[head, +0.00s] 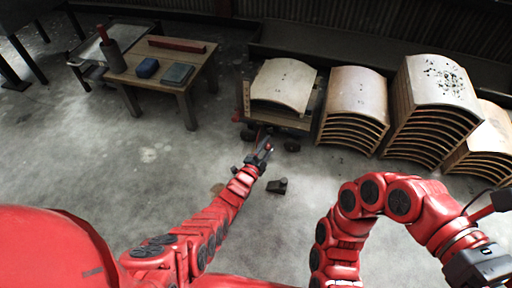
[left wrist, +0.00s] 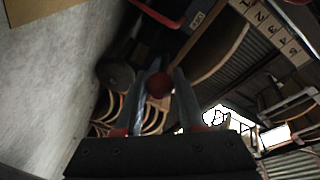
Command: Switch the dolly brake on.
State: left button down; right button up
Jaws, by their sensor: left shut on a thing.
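The dolly (head: 303,123) stands on the floor at the upper middle of the head view, with dark wheels and a curved wooden panel (head: 284,82) on it. My left gripper (head: 265,151) is low at the dolly's near side. In the left wrist view, a round red knob (left wrist: 158,87) sits between the two fingers of my left gripper (left wrist: 161,82), which is shut on it. The knob looks like the end of the brake lever; its shaft is mostly hidden. A dolly wheel (left wrist: 116,74) is close beside it. My right gripper (head: 482,266) is at the lower right, away from the dolly.
Stacks of curved wooden panels (head: 355,90) stand right of the dolly. A wooden table (head: 150,80) at the upper left holds a blue box (head: 147,68), a grey-green box (head: 178,75) and a red bar (head: 177,45). A small dark object (head: 277,186) lies on the otherwise clear floor nearby.

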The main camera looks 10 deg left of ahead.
pick_arm(q)
jog(key=shift+w+d+r+n+t+y, duration=0.15)
jog(key=shift+d+n+t+y, duration=0.25)
jog(key=shift+n+y, duration=0.6)
jog(key=shift+w+d+r+n+t+y, duration=0.15)
jog(key=shift+d+n+y, duration=0.45)
jog(key=shift+y, duration=0.8)
jog(key=shift+f, duration=0.1)
jog(key=c, duration=0.5)
grip_release()
jog(key=shift+s+f, duration=0.1)
